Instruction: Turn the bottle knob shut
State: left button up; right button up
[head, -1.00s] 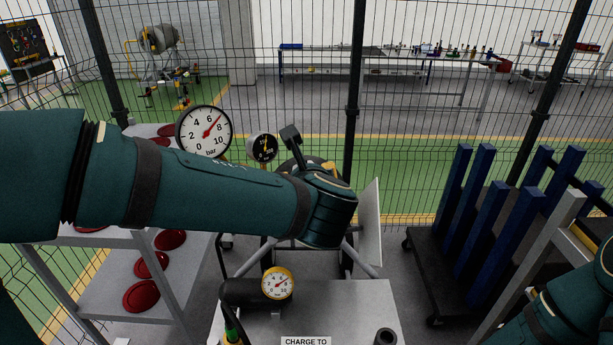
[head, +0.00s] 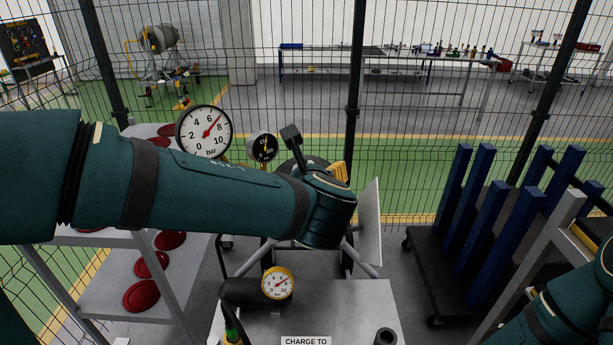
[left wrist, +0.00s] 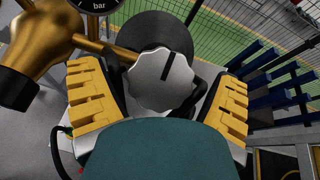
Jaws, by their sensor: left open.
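The bottle knob (left wrist: 160,80) is a silver, scalloped disc with a black mark pointing up and slightly right in the left wrist view. It sits near the brass valve body (left wrist: 45,40), with a dark round shape behind it. My left gripper (left wrist: 163,92) is open, with one yellow-padded finger on each side of the knob. Gaps seem to show between pads and knob; contact is not clear. In the head view my left arm hides the knob, and only a bit of yellow finger shows past the wrist. My right gripper is out of view; only its arm shows at lower right.
A large pressure gauge (head: 204,132) and a smaller black gauge (head: 262,147) stand behind my left arm. A grey cart top with a yellow-rimmed gauge (head: 277,283) is below. A shelf with red discs (head: 141,296) is left; a blue-post rack (head: 484,220) is right. Mesh fencing runs behind.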

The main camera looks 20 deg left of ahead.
pick_arm(q)
jog(key=v, duration=1.2)
jog(key=shift+w, duration=0.1)
